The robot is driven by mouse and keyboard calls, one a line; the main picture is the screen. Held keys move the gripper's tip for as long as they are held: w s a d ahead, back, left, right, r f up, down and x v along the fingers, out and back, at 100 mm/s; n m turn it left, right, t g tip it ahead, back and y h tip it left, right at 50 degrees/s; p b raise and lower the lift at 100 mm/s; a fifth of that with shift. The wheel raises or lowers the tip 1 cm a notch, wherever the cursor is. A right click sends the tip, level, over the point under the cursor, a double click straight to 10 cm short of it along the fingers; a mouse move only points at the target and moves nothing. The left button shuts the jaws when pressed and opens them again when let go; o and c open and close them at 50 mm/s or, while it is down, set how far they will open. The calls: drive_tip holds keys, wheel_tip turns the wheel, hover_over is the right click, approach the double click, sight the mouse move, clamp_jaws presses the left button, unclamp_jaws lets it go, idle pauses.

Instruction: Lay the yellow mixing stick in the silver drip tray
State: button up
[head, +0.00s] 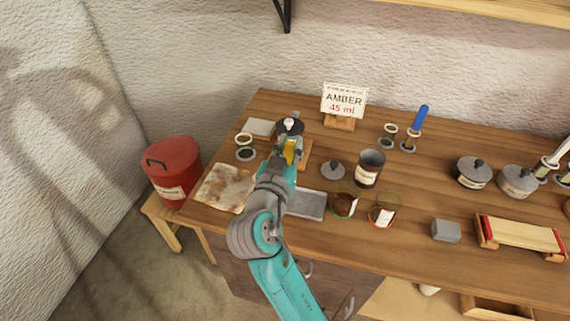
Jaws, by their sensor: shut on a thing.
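My arm reaches over the wooden bench, and my gripper (290,140) is at its back left. A short yellow piece, the visible part of the yellow mixing stick (290,152), shows at the gripper, which is shut on it. The arm hides the rest of the stick. The silver drip tray (306,204) is a flat grey rectangle near the bench's front edge, to the right of my arm and nearer than the gripper. My arm covers its left side. I see nothing lying on the part that shows.
A stained sheet (224,188) lies left of my arm. A grey lid (333,170), an open dark can (370,168) and two jars, one green-rimmed (345,206) and one red-rimmed (382,215), stand right of it. An AMBER 45 ml sign (344,101) stands behind.

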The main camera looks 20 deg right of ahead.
sight(290, 160)
drive_tip(key=shift+d+f, duration=0.1)
drive_tip(key=shift+f, duration=2.15)
drive_tip(key=o, duration=0.8)
drive_tip(key=shift+s, duration=0.1)
drive_tip(key=v, duration=1.2)
